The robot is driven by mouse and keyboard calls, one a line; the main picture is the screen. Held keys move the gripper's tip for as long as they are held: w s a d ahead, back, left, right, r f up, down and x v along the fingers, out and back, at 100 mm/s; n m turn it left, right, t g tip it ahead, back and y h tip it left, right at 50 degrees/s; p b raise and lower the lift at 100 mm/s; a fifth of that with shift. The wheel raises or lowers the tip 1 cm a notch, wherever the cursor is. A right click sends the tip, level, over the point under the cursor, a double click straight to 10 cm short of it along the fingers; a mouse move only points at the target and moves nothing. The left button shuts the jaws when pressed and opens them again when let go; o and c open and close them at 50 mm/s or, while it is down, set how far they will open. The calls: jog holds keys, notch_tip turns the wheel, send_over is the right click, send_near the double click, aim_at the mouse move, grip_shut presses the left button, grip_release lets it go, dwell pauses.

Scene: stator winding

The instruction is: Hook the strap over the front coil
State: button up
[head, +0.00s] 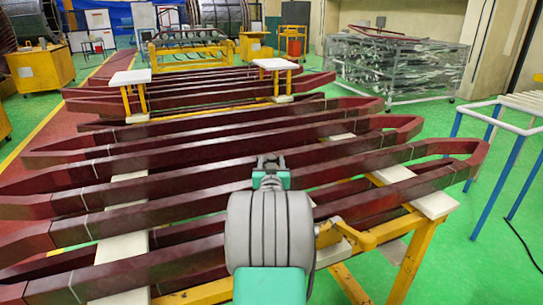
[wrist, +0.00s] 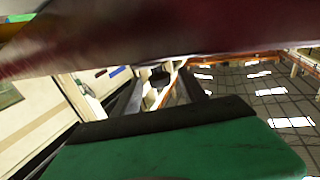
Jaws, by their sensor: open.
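Several long dark red coils lie side by side across the yellow stand. The front coil (head: 405,190) is the nearest, its right end bent to a point, and my arm covers part of its middle. My gripper (head: 269,162) is above the coils, seen from behind, with its fingers small in the head view. In the wrist view my gripper (wrist: 161,88) is open, with two dark fingers apart and no held thing clearly visible between them. A blurred dark red coil (wrist: 200,32) crosses the top of that view, close to the camera. I cannot make out a strap in either view.
White support pads (head: 433,203) lie under the coils on a yellow frame (head: 405,262). A blue-legged rack (head: 498,150) stands at the right.

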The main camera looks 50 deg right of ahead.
jog(key=shift+x, duration=1.05)
jog(key=shift+r, duration=0.1)
grip_shut()
jog(key=shift+s, duration=0.1)
dwell(0.4)
